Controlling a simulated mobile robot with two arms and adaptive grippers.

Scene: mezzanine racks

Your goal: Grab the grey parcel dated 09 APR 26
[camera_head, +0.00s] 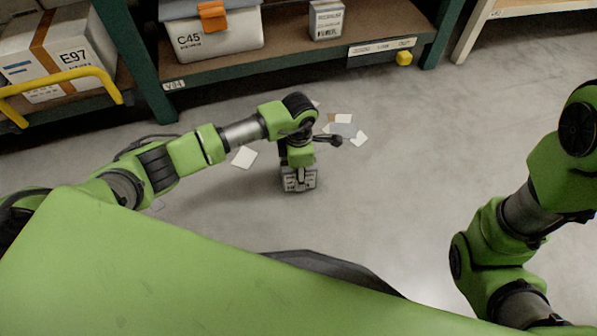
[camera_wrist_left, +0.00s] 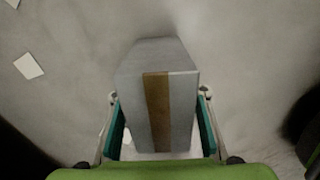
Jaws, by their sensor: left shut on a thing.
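A small grey parcel (camera_head: 300,183) with printed text on its side is below my left wrist in the head view. Its date is too small to read. In the left wrist view the parcel (camera_wrist_left: 180,95) is a grey box with a brown tape strip. My left gripper (camera_wrist_left: 160,125) has its teal pads on both sides of it, shut on it. In the head view the gripper's fingers are mostly hidden. I cannot tell if the parcel touches the floor. My right arm shows at the right, its gripper out of view.
A green-framed rack shelf (camera_head: 290,58) at the back holds a C45 bin (camera_head: 213,38) and another small grey box (camera_head: 326,20). An E97 box (camera_head: 60,50) stands at left behind a yellow rail (camera_head: 65,78). Paper sheets (camera_head: 244,157) lie on the floor. The floor right of centre is clear.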

